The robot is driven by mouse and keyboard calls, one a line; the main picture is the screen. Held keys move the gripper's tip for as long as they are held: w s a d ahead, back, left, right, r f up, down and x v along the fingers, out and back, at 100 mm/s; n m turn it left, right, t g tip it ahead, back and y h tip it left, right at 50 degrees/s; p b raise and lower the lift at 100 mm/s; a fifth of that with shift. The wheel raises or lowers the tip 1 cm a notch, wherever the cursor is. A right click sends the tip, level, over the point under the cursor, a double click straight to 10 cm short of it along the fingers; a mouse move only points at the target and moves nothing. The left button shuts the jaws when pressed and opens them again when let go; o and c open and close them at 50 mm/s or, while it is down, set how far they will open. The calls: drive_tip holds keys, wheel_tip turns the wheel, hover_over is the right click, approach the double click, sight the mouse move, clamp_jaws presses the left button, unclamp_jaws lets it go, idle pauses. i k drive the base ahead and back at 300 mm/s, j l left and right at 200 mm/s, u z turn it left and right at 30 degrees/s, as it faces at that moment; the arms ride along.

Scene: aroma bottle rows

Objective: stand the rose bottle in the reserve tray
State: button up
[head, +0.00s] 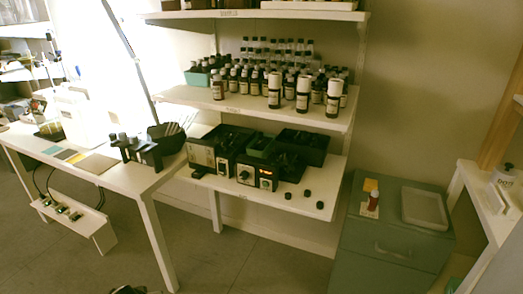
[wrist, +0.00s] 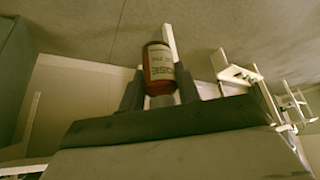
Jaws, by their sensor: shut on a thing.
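The rose bottle (wrist: 158,62), a small red-brown bottle with a pale label reading partly "ROSE", is in the wrist view. My gripper (wrist: 160,88) is shut on it, with dark fingers on both sides near its narrower end. A pale shallow tray (head: 425,209) lies on top of the green cabinet at the right in the head view. It looks empty, and I cannot read any name on it. I cannot make out the held bottle in the head view.
Shelves (head: 334,119) hold rows of dark bottles. A white table (head: 130,178) stands left. Open floor (head: 245,262) lies between table and cabinet.

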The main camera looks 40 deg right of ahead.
sight(422, 209)
drive_tip(key=k+z, duration=0.15)
drive_tip(key=z, duration=0.8)
